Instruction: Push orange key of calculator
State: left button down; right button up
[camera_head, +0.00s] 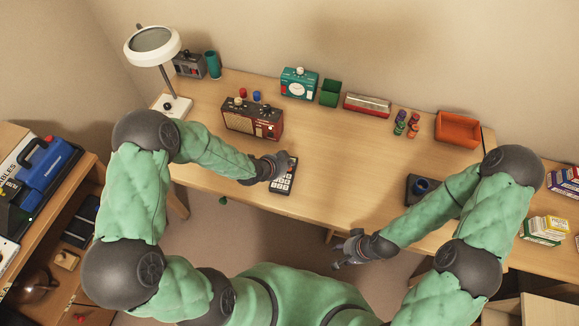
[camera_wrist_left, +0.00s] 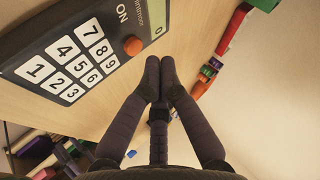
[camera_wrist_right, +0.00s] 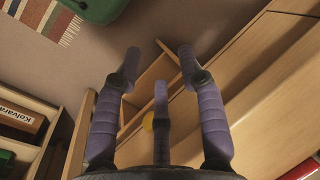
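The calculator (camera_head: 285,178) is dark with white number keys and lies on the desk near its front edge. In the left wrist view, the calculator (camera_wrist_left: 62,52) fills the upper left, and its round orange key (camera_wrist_left: 133,46) stands out beside the ON label. My left gripper (camera_head: 283,163) is over the calculator's far part. In the left wrist view, my left gripper's (camera_wrist_left: 160,68) fingertips are together, empty, and just right of the orange key; contact cannot be told. My right gripper (camera_head: 345,250) is open and empty, in front of the desk; it also shows in the right wrist view (camera_wrist_right: 160,52).
A red radio (camera_head: 252,120) stands behind my left forearm. A lamp (camera_head: 175,104), teal clock (camera_head: 299,84), green box (camera_head: 330,94), stapler-like red item (camera_head: 367,104) and orange tray (camera_head: 458,129) line the back. The desk's middle (camera_head: 345,155) is clear.

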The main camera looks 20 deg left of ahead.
pick_arm(q)
jog(key=shift+r+p, duration=1.6)
jog(key=shift+r, duration=1.05)
jog(key=shift+f, duration=0.1)
